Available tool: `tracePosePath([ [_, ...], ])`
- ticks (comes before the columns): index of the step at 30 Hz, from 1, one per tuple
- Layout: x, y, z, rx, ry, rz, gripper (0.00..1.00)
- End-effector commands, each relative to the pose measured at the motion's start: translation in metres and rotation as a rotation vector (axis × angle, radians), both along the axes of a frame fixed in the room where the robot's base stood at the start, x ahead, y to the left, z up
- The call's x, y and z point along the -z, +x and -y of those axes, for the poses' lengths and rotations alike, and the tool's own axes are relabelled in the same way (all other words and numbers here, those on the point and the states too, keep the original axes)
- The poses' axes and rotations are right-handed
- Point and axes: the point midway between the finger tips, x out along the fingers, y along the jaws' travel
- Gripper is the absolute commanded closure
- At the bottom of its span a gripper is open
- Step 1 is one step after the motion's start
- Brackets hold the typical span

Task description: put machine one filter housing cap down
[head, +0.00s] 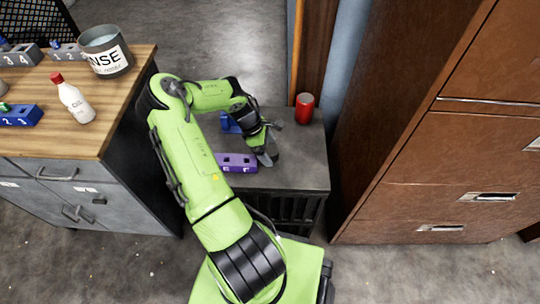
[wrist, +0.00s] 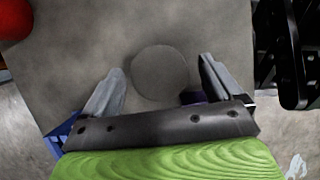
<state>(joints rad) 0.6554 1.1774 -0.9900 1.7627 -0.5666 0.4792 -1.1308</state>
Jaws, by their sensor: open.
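My gripper (head: 270,141) is over the dark grey top of a low cabinet (head: 300,175). In the wrist view my gripper (wrist: 162,68) has its two fingers spread wide. A flat, round grey disc (wrist: 160,72), which looks like the filter housing cap, lies between and just beyond the fingers. Neither finger visibly touches it. Its colour nearly matches the cabinet top, and I cannot tell its height above it. I cannot make out the disc in the head view, where my gripper covers that spot.
On the low cabinet stand a purple lettered block (head: 238,162), a blue block (head: 230,122) and a red can (head: 304,107). A wooden workbench (head: 125,75) at left holds a grey bucket (head: 106,52) and a white bottle (head: 75,102). Tall brown drawers (head: 440,150) stand at right.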

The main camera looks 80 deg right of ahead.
Motion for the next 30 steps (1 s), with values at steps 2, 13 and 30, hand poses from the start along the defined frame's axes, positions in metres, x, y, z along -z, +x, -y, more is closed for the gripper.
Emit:
tracePosePath([
  [2,0.005,-0.002,0.001,0.000,-0.002,0.000,0.08],
  [13,0.002,-0.001,0.001,0.000,-0.002,0.001,0.43],
  [30,-0.040,-0.001,0.001,0.002,-0.006,0.003,0.72],
])
